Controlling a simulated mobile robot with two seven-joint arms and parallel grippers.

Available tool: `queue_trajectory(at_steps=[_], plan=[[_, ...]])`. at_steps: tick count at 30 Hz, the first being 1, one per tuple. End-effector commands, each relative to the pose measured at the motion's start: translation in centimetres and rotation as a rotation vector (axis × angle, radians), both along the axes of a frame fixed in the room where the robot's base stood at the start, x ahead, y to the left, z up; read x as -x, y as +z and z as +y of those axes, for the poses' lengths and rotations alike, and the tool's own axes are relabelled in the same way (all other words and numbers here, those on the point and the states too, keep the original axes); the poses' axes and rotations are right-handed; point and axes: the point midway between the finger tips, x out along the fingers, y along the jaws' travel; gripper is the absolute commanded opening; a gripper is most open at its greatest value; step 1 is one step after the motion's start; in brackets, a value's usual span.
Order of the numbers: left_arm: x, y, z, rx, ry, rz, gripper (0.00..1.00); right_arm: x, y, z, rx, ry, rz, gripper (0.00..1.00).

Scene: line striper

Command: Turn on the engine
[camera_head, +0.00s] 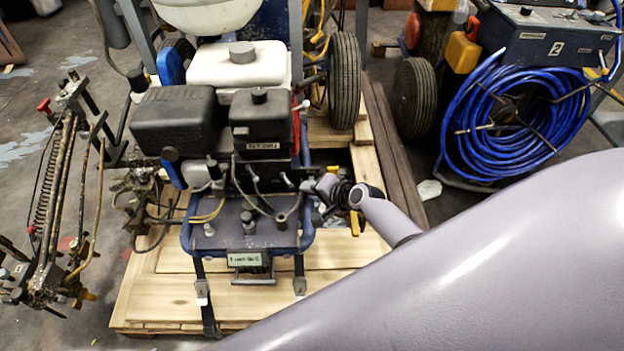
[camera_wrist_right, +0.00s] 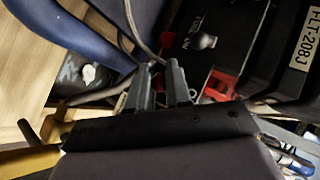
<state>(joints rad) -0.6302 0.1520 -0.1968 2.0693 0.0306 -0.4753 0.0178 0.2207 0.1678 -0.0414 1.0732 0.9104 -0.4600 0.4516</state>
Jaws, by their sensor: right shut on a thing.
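The engine (camera_head: 258,125) of the line striper has a white tank on top and black boxes at its front. My right gripper (camera_head: 305,188) is at the engine's right side, low beside the black box. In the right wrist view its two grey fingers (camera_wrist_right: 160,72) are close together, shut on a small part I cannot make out. A small silvery knob or switch (camera_wrist_right: 206,42) on a dark panel is just past the fingertips, to the right and apart from them. Red parts (camera_wrist_right: 218,84) show right of the fingers. My left gripper is not in view.
The striper stands on a wooden pallet (camera_head: 160,285), strapped down. A blue frame tube (camera_wrist_right: 70,35) and thin cables run close to my right fingers. A spring mechanism (camera_head: 60,190) stands at left. A blue hose coil (camera_head: 510,120) and wheels are at right.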

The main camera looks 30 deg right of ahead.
Motion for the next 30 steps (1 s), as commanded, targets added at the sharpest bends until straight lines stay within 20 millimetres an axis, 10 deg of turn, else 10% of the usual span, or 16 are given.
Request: queue_trajectory(at_steps=[30], plan=[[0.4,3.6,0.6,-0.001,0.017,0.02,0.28,-0.3,1.5,-0.2,-0.174,0.0,0.362,0.0]])
